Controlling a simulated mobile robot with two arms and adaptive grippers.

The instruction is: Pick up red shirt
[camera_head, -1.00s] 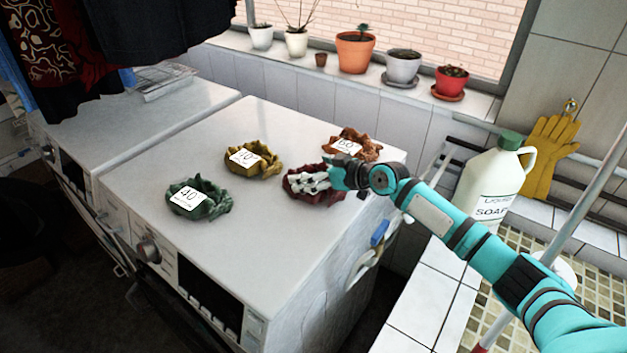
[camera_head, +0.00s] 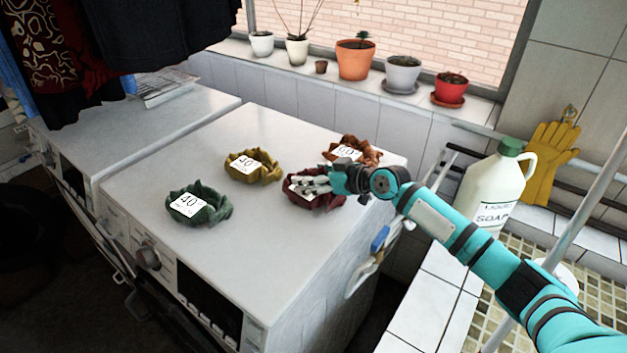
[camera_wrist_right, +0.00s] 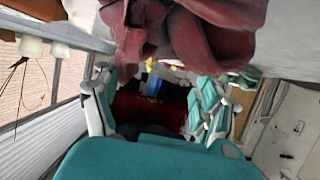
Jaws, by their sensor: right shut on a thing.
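The red shirt (camera_head: 325,201) is a crumpled dark red bundle with a white label, on top of the white washing machine near its right edge. It also fills the top of the right wrist view (camera_wrist_right: 190,30), close to the fingers. My right gripper (camera_head: 310,185) reaches it from the right, its fingers shut on the red shirt. In the right wrist view the teal fingers (camera_wrist_right: 160,105) show on both sides below the cloth; the exact contact is hard to see. My left gripper is not in view.
Green (camera_head: 198,204), yellow (camera_head: 253,166) and orange-brown (camera_head: 354,150) bundles with labels lie on the same machine top (camera_head: 240,250). The orange-brown one is just behind the red shirt. A soap jug (camera_head: 490,190) stands to the right beside my arm. Several plant pots line the windowsill.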

